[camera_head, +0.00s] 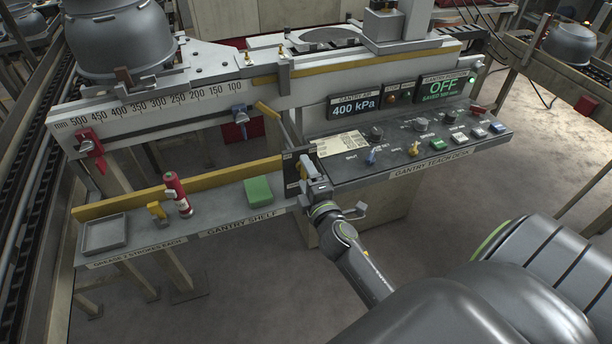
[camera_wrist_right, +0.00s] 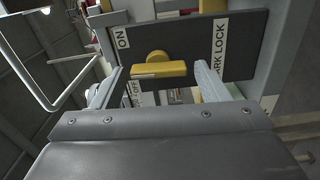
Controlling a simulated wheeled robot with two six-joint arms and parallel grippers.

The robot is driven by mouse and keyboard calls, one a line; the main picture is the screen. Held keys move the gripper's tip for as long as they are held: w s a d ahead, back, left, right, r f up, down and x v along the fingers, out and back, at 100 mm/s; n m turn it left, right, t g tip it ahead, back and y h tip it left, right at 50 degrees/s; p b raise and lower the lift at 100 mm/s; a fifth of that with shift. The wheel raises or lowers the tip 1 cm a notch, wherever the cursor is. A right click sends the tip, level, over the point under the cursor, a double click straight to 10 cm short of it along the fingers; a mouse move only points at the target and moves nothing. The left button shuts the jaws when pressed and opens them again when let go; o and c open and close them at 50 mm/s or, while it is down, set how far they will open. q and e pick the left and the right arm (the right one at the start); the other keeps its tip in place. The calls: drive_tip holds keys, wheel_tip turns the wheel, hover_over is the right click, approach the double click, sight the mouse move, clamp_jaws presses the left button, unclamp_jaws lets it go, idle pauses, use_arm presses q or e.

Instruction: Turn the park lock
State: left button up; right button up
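The park lock's yellow knob (camera_wrist_right: 158,66) sits on a dark plate (camera_wrist_right: 235,45) in the right wrist view. Its bar lies crosswise in that picture. An ON label (camera_wrist_right: 122,38) is at the plate's upper left, an OFF label (camera_wrist_right: 135,93) is lower down, and a partly covered PARK LOCK label (camera_wrist_right: 215,55) is at right. My right gripper (camera_wrist_right: 158,82) is open, with one finger on each side of the knob and visible gaps to both. In the head view the right gripper (camera_head: 301,172) is at the gantry shelf's right end. My left gripper is not in view.
The gantry shelf (camera_head: 225,208) on the left holds a green block (camera_head: 258,191), a red-and-grey cylinder (camera_head: 178,194) and a tray (camera_head: 105,233). A yellow-ended lever (camera_head: 268,111) rises just behind the gripper.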

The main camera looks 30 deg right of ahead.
drive_tip(key=shift+o, duration=0.6)
drive_tip(key=b+v, duration=0.1)
drive_tip(key=v, duration=1.6)
drive_tip(key=shift+s+b, duration=0.2)
drive_tip(key=shift+b, duration=0.1)
